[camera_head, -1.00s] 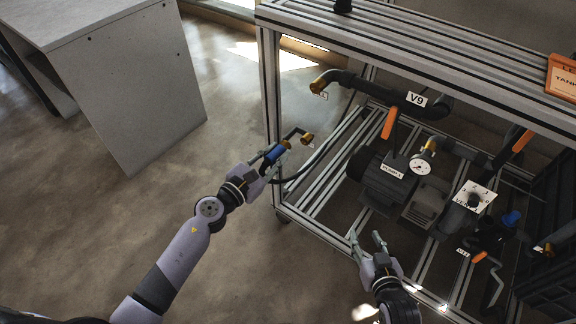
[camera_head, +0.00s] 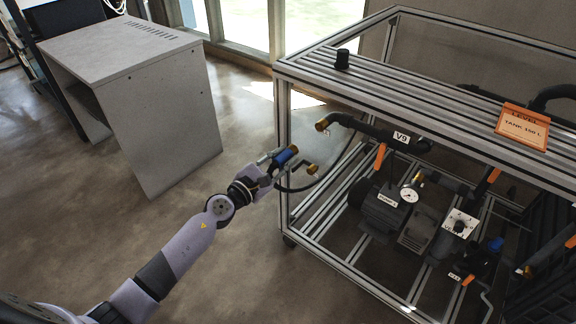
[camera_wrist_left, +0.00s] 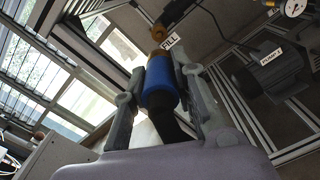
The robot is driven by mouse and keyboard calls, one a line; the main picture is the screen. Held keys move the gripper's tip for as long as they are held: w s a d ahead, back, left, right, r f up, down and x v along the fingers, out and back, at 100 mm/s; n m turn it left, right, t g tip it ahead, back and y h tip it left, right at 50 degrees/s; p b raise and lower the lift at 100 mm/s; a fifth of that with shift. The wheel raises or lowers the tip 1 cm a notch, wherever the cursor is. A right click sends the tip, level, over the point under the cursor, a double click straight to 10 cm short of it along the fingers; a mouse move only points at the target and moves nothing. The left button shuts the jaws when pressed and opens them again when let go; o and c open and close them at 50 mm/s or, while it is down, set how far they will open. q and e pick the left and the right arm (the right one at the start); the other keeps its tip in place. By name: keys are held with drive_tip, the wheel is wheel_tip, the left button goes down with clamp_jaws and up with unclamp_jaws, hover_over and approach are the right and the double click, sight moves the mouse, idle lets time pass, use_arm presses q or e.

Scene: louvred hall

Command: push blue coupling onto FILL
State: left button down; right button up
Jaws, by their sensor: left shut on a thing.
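The blue coupling (camera_head: 286,156) is held in my left gripper (camera_head: 272,165), by the front left corner of the frame. In the left wrist view the coupling (camera_wrist_left: 159,82) sits between the two fingers, with a black hose behind it and a brass-coloured front end. The brass FILL port (camera_wrist_left: 158,33), with its white FILL label (camera_wrist_left: 171,42), is just beyond that end and appears apart from it. In the head view the brass port (camera_head: 321,126) is up and right of the coupling, on a black pipe. My right gripper is out of the head view.
A lower brass fitting (camera_head: 312,169) is close right of my left gripper. The aluminium frame post (camera_head: 284,130) stands beside the coupling. A pump (camera_head: 385,205), gauge (camera_head: 409,195) and valves fill the frame. A grey cabinet (camera_head: 165,120) stands left; the floor between is clear.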

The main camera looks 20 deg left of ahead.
use_arm(q)
drive_tip(key=shift+r, duration=0.2)
drive_tip(key=shift+w, duration=0.25)
drive_tip(key=b+x, duration=0.1)
drive_tip(key=x, duration=0.7)
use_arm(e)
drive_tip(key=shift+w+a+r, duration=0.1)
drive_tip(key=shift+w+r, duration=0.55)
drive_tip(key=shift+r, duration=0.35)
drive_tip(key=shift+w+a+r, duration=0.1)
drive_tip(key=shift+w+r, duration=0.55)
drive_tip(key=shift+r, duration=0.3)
use_arm(q)
drive_tip(key=shift+w+d+f+b, duration=0.1)
drive_tip(key=shift+d+b, duration=0.05)
drive_tip(key=shift+b, duration=0.15)
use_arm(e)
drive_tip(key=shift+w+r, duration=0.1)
use_arm(q)
drive_tip(key=shift+w, duration=0.2)
